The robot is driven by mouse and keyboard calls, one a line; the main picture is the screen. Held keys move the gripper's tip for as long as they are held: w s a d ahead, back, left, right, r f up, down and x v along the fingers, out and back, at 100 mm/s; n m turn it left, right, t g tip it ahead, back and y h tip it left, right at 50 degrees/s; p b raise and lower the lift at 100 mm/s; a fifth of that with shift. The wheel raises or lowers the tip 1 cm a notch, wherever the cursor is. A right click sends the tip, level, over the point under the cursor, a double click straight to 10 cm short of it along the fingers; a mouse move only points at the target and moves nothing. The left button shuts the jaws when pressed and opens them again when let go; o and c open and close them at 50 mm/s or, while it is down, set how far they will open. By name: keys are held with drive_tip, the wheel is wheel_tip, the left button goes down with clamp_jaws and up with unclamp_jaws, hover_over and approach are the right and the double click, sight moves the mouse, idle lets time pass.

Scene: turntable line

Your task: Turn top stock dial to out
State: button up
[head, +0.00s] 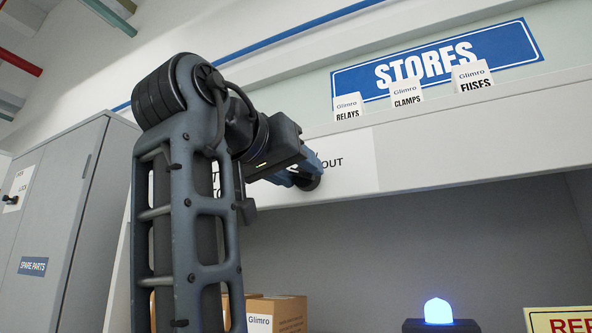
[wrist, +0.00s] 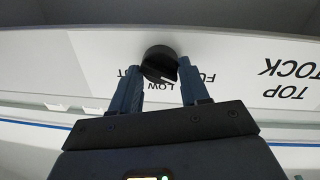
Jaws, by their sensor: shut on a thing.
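The top stock dial (wrist: 158,56) is a dark round knob on a white label plate (wrist: 225,70) that reads TOP STOCK, upside down in the wrist view. LOW shows beside the knob, with parts of two other words, one at each side. My gripper (wrist: 160,70) has one finger on each side of the knob and is shut on it. In the head view my gripper (head: 303,170) reaches the plate, and the dial (head: 309,183) shows as a dark edge by the word OUT. Which word the dial points to I cannot tell.
The plate is on a pale shelf beam (head: 450,140). Above it stand small cards for relays (head: 348,107), clamps (head: 407,93) and fuses (head: 472,77), before a blue STORES sign (head: 440,62). Below are cardboard boxes (head: 285,312) and a blue lamp (head: 438,311). A grey cabinet (head: 50,220) stands left.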

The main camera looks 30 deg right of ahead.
drive_tip(key=m+b, duration=0.1)
drive_tip(key=m, duration=0.1)
drive_tip(key=shift+f+m, duration=0.1)
drive_tip(key=shift+m, duration=0.2)
drive_tip(key=m+b, duration=0.1)
drive_tip(key=m, duration=0.3)
drive_tip(key=shift+y+b, duration=0.4)
drive_tip(key=m, duration=0.3)
drive_tip(key=m+b, duration=0.1)
drive_tip(key=m, duration=0.2)
drive_tip(key=shift+s+t+y, duration=0.15)
drive_tip(key=shift+t+y, duration=0.15)
drive_tip(key=m+b, duration=0.1)
drive_tip(key=m, duration=0.2)
drive_tip(key=shift+d+m, duration=0.1)
drive_tip(key=shift+m, duration=0.2)
drive_tip(key=m, duration=0.3)
drive_tip(key=shift+s+t+y+b, duration=0.1)
drive_tip(key=shift+t+y+b, duration=0.2)
drive_tip(key=shift+b, duration=0.1)
drive_tip(key=m+b, duration=0.1)
drive_tip(key=m, duration=0.5)
drive_tip(key=shift+t, duration=0.4)
drive_tip(key=shift+m, duration=0.4)
drive_tip(key=o, duration=1)
drive_tip(key=shift+o, duration=0.2)
